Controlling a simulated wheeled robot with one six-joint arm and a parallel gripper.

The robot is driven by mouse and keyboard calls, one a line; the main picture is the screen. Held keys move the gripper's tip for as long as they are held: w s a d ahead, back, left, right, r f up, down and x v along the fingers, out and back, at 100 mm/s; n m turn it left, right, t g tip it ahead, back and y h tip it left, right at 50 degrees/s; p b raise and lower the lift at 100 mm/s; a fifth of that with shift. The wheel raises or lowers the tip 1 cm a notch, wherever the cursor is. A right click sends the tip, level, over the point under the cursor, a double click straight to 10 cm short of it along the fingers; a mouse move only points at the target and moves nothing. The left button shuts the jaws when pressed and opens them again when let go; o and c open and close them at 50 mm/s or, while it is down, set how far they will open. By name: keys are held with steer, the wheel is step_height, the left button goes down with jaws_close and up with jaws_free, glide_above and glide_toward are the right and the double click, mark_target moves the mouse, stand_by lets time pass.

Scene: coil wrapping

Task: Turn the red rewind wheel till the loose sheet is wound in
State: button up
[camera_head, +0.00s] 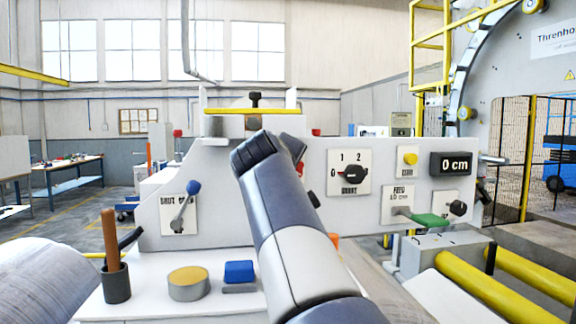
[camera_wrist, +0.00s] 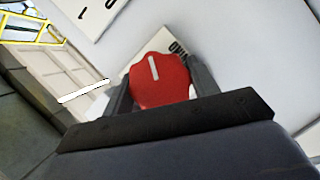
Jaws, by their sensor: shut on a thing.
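The red rewind wheel (camera_wrist: 158,88), a lobed knob with a white line, sits on the light panel in the wrist view. My gripper (camera_wrist: 161,80) is shut on it, one dark finger on each side. In the head view my arm covers most of the wheel, and only a small red bit (camera_head: 300,169) shows beside it. The display (camera_head: 457,163) on the panel reads 0 cm. I cannot tell for sure which surface is the loose sheet; a pale flat surface (camera_head: 450,300) lies beside the yellow rollers at lower right.
The panel carries a lever with a blue knob (camera_head: 193,188), a black selector (camera_head: 354,172), a yellow button (camera_head: 410,158) and a green handle (camera_head: 430,220). On the ledge stand a cup with a brown-handled tool (camera_head: 117,284), a tape roll (camera_head: 188,283) and a blue block (camera_head: 239,271).

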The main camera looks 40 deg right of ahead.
steer(key=shift+f, duration=0.1)
stand_by(0.3)
steer(key=o, duration=1)
steer(key=b+v, duration=0.2)
steer(key=v, duration=0.8)
steer(key=shift+s+a+b, duration=0.2)
steer(key=shift+s+b, duration=0.15)
steer(key=p+x, duration=0.1)
steer(key=x, duration=0.4)
steer(key=p+x, duration=0.1)
steer(key=x, duration=0.4)
steer(key=shift+w+d+p, duration=0.25)
steer(key=shift+w+p, duration=0.05)
steer(key=shift+p, duration=0.1)
steer(key=shift+w, duration=0.1)
